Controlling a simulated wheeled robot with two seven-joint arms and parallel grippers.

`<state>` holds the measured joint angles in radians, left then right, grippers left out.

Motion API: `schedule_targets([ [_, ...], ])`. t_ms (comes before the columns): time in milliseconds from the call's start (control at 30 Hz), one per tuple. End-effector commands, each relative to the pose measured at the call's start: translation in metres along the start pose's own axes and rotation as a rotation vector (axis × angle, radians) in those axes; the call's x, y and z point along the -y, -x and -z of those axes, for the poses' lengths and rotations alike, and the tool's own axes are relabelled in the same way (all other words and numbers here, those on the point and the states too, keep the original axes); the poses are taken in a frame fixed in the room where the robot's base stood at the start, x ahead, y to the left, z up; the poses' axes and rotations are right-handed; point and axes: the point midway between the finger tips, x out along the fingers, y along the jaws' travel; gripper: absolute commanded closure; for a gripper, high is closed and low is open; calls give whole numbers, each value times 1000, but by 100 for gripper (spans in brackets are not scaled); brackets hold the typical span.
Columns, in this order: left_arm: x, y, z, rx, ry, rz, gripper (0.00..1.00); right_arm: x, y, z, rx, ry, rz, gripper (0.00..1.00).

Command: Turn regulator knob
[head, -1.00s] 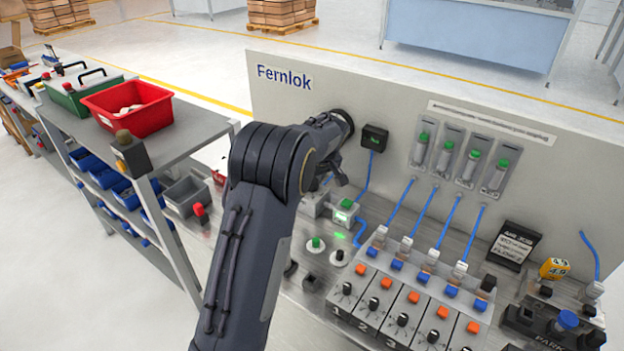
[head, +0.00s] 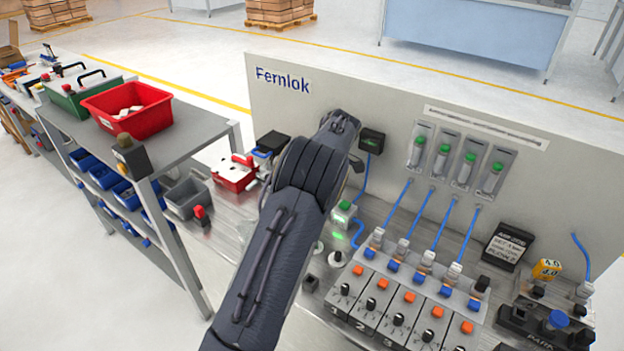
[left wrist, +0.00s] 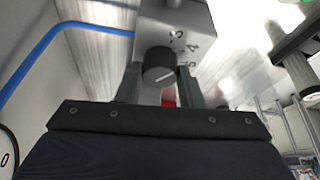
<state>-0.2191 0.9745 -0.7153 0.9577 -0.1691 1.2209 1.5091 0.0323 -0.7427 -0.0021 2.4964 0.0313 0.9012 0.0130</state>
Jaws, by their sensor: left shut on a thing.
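The regulator knob (left wrist: 158,70) is dark grey with a white line on its face. It sits on a light grey regulator block (left wrist: 183,25) with numbers on it. My left gripper (left wrist: 160,86) has one finger on each side of the knob and is shut on it. In the head view my dark left arm hides the knob and the fingers. My right gripper is in no view.
A panel (head: 285,120) marked Fernlok stands behind the bench. A small box with a green button (head: 344,208) and a row of numbered switch modules (head: 400,310) lie right of my arm. A blue tube (left wrist: 75,30) runs beside the block.

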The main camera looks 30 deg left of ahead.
Motion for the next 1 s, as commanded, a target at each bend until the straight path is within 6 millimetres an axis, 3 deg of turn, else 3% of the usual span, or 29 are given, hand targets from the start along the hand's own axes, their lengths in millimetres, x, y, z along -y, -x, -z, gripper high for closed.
schedule_targets([
  [433, 0, 0, -1, 2, 11, 3, 89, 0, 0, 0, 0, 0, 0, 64],
  [467, 0, 0, -1, 2, 11, 3, 65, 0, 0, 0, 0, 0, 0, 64],
  [600, 0, 0, 0, 2, 10, 3, 47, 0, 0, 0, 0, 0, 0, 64],
  [1000, -1, 8, -1, 1, 9, 1, 44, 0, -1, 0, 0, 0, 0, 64],
])
